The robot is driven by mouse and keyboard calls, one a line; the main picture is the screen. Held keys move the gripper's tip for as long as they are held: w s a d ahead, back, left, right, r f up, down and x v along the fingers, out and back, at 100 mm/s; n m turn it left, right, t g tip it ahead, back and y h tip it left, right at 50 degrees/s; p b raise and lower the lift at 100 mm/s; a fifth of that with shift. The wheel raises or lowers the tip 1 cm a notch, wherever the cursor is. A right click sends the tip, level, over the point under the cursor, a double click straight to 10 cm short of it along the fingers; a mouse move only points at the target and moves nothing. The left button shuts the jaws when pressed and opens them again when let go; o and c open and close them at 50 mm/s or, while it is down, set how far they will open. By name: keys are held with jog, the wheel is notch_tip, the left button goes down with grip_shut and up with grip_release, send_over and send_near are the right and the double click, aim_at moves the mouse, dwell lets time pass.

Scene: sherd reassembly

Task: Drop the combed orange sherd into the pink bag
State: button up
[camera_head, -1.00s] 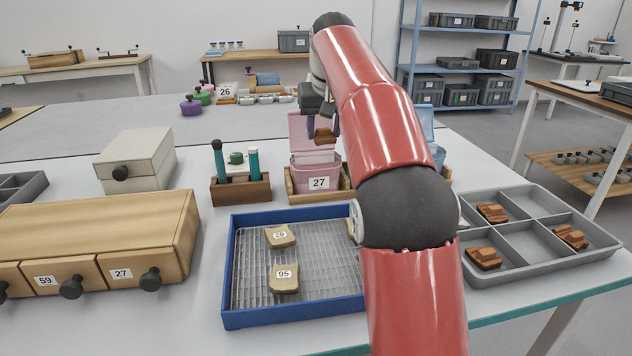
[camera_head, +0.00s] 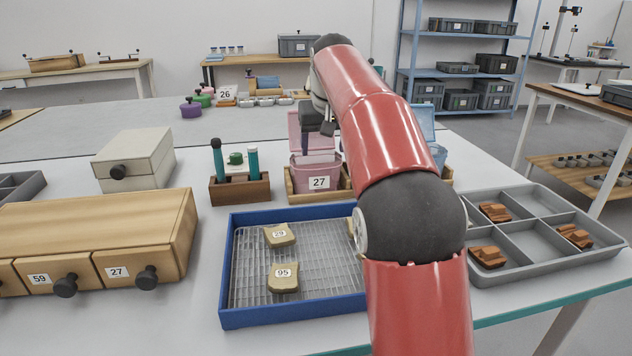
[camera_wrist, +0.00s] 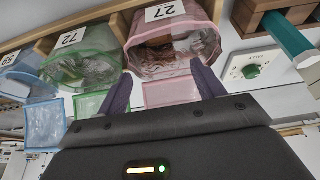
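The pink bag (camera_head: 300,180), labelled 27, stands open in a wooden holder with its lid raised behind it. It also shows in the wrist view (camera_wrist: 140,50). My gripper (camera_head: 319,128) is above the bag. In the wrist view my gripper (camera_wrist: 161,70) has its two dark fingers spread wide, with nothing between them. A brownish shape (camera_wrist: 180,47) shows inside the bag's mouth; I cannot tell its combing, so I cannot be sure that it is the combed orange sherd.
A green bag (camera_wrist: 85,65), labelled 72, and a blue bag (camera_wrist: 25,65) stand beside the pink one. A blue-rimmed wire tray (camera_head: 225,270) holds tan sherds. A grey divided tray (camera_head: 535,265) holds orange-brown sherds. A wooden rack (camera_head: 240,190) with teal-handled tools stands left of the pink bag.

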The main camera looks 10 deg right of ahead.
jog(key=p+v, duration=0.1)
jog(key=v, duration=0.7)
jog(key=shift+p, duration=0.4)
jog(key=shift+f, duration=0.1)
